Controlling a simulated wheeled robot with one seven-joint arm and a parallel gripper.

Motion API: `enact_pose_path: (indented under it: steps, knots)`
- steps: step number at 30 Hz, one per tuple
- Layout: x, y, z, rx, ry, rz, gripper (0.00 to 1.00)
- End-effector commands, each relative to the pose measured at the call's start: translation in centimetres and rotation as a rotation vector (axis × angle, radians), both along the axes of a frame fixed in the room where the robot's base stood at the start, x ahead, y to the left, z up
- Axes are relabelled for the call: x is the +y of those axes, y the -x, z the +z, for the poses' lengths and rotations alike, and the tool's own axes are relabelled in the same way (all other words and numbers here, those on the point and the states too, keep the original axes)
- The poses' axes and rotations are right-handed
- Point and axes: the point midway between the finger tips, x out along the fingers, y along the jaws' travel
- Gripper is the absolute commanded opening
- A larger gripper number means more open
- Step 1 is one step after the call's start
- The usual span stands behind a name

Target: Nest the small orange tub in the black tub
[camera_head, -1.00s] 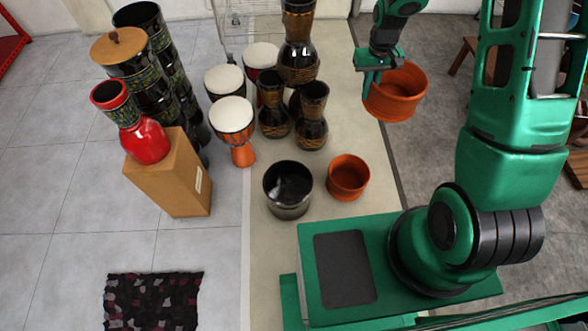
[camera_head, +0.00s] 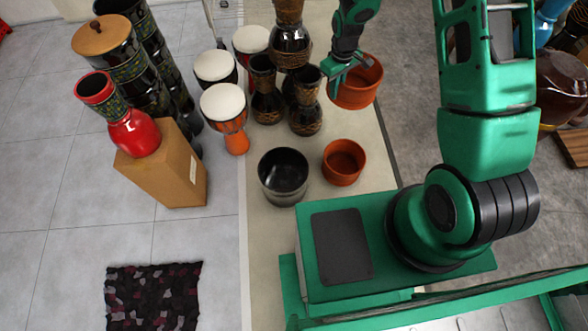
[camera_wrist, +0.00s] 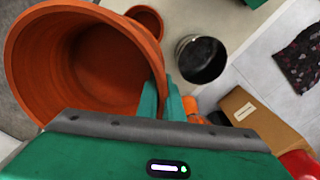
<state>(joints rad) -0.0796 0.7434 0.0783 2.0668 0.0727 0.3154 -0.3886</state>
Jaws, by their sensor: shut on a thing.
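My gripper (camera_head: 340,76) is shut on the rim of an orange tub (camera_head: 358,92), held in the air at the back right. In the wrist view the fingers (camera_wrist: 166,100) pinch the wall of this held tub (camera_wrist: 135,45), which is empty and tilted towards the camera. A second orange tub (camera_head: 343,177) stands upright and empty on the floor; it looks smaller than the held one. The black tub (camera_head: 284,196) stands upright just left of it, open and empty, with a small gap between them. Both also show in the wrist view, the black tub (camera_wrist: 202,76) and the floor orange tub (camera_wrist: 147,20).
Goblet drums (camera_head: 226,108) and dark vases (camera_head: 306,117) crowd behind the black tub, close left of the held tub. A dark patterned mat (camera_head: 153,298) lies front left. Floor between box and black tub is clear.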

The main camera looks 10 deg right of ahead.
Motion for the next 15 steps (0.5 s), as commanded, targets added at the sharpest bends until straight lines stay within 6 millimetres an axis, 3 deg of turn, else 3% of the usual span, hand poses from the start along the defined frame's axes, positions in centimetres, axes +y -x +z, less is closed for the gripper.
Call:
enact_pose_path:
  steps: [1,8,15]
  knots:
    - [1.4,0.4,-2.2,0.007,0.0,0.094,0.0]
    - [7.1,2.5,-10.9,0.006,-0.004,0.553,0.0]
    - [12.0,6.7,-19.9,0.004,-0.006,1.027,0.0]
